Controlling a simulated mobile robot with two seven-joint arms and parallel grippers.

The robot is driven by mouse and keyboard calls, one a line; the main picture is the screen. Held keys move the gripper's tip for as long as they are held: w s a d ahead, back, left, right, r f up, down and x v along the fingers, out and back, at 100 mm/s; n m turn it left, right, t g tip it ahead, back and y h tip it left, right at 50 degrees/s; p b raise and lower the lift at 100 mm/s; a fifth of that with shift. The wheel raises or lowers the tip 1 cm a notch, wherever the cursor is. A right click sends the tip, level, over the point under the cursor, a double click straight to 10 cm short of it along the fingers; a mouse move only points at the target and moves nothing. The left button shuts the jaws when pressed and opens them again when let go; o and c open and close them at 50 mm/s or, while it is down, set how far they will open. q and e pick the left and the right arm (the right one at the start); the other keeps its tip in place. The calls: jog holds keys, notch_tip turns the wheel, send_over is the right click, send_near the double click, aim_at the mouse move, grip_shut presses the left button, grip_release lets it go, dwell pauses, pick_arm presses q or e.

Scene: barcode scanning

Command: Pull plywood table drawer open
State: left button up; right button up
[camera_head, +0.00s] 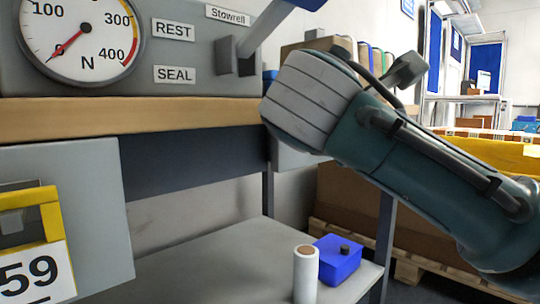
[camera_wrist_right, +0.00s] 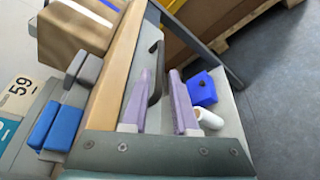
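The plywood table's top edge (camera_head: 130,115) crosses the left half of the head view, and it also shows in the wrist view (camera_wrist_right: 113,72). Beside this edge in the wrist view is a dark curved drawer handle (camera_wrist_right: 157,62). My right gripper (camera_wrist_right: 161,73) is open, its two purple fingers pointing towards the handle. The handle shows between the fingertips, nearer the left finger; whether they touch I cannot tell. In the head view my right arm hides the gripper and handle. How far the drawer stands out is unclear. My left gripper is not in view.
A lower grey shelf (camera_head: 205,262) carries a white roll (camera_head: 306,278) and a blue box (camera_head: 337,262). A round gauge (camera_head: 80,38) stands on the table. A grey panel labelled 59 (camera_head: 75,185) is at left. Cardboard on a pallet (camera_head: 350,243) stands behind my arm.

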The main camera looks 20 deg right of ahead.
jog(key=b+x, duration=0.3)
jog(key=x, duration=0.3)
jog(key=shift+w+d, duration=0.15)
jog(key=shift+d, duration=0.05)
jog(key=shift+c, duration=1.2)
grip_shut()
